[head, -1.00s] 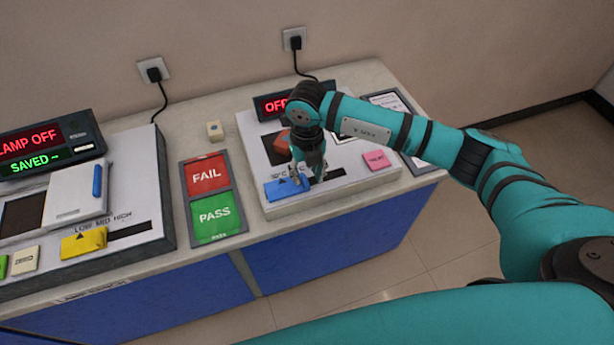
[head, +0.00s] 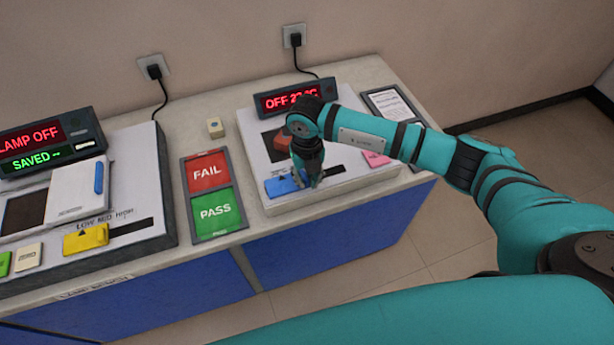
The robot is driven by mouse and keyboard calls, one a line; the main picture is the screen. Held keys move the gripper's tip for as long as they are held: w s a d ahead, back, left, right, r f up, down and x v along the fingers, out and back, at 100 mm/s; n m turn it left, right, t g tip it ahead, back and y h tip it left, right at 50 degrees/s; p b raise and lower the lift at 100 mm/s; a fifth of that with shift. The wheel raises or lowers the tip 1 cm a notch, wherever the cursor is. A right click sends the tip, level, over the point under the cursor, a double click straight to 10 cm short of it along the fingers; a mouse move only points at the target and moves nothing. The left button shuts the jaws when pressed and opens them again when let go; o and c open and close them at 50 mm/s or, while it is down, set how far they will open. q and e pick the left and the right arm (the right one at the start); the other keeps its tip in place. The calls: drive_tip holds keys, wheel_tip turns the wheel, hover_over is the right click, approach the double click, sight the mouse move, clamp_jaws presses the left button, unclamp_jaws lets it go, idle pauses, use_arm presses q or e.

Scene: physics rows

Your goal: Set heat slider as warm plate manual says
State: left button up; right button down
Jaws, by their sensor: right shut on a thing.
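The warm plate (head: 250,150) is a white panel on the counter, with a display (head: 275,102) reading red "OFF" and a temperature partly hidden by my arm. A blue slider knob (head: 279,187) sits at the left part of its track near the panel's front edge. My right gripper (head: 305,184) points down at the knob's right part and is shut on it. The fingers and wrist hide part of the knob and track. A framed manual sheet (head: 388,103) lies at the back right, its text too small to read. My left gripper is out of view.
A pink button (head: 376,160) is on the panel's right, partly behind my arm. Red FAIL and green PASS pads (head: 216,210) lie to the left. Further left is a lamp unit (head: 140,180) with a yellow slider (head: 86,239).

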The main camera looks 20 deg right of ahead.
sight(341, 177)
drive_tip(key=d+b, duration=0.3)
drive_tip(key=d, duration=0.6)
drive_tip(key=shift+w+d+f, duration=0.1)
drive_tip(key=shift+w+d, duration=0.05)
drive_tip(key=shift+d, duration=0.6)
drive_tip(key=shift+r, duration=0.2)
drive_tip(key=c, duration=1.3)
unclamp_jaws()
drive_tip(key=shift+d, duration=0.1)
